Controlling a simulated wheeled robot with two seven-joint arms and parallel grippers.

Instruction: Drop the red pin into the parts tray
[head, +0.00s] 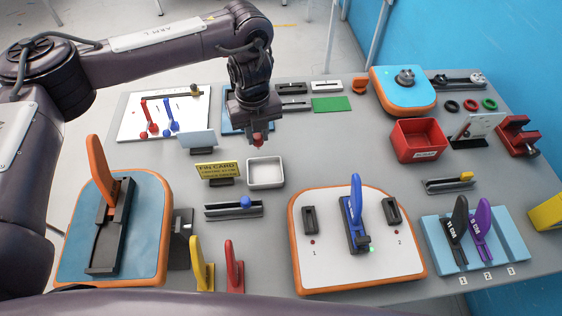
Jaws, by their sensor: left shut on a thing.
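My left gripper (257,134) comes in from the upper left and points down. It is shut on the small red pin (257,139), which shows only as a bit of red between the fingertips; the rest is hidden. A small square white tray (265,184), which looks like the parts tray, stands on the grey table just below the gripper in the picture. Its inside looks empty. The pin is apart from the tray and appears to be above and behind it. My right gripper is not in view.
A red labelled bin (418,140) is farther right. Boards with upright fins (357,195) fill the front. Grey table between tray and bin is clear.

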